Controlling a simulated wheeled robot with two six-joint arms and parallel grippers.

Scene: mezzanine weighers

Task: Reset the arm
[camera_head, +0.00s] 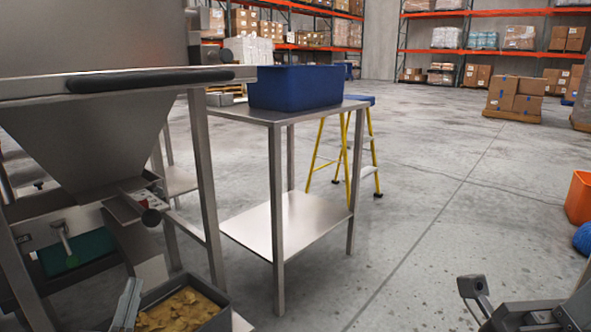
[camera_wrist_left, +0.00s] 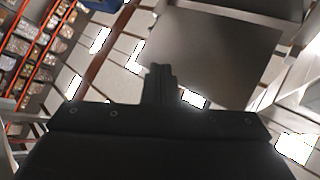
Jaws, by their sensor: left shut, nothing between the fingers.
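My left gripper (camera_wrist_left: 162,72) shows in the left wrist view as dark fingers held together above its wide black body. It is shut and empty, with nothing touching its tips. Beyond it, to the upper right, is a plain grey metal panel (camera_wrist_left: 210,50). In the head view, dark grey parts of my own arm (camera_head: 540,315) reach into the bottom right corner, cut off by the frame.
A steel weigher with a hopper (camera_head: 95,130) stands at the left, with a tray of yellow-brown pieces (camera_head: 215,318) below. A blue bin (camera_head: 295,88) sits on a steel table (camera_head: 345,106). A yellow step stool (camera_head: 372,150) stands behind. Open floor lies right of the table, with an orange bin (camera_head: 580,198).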

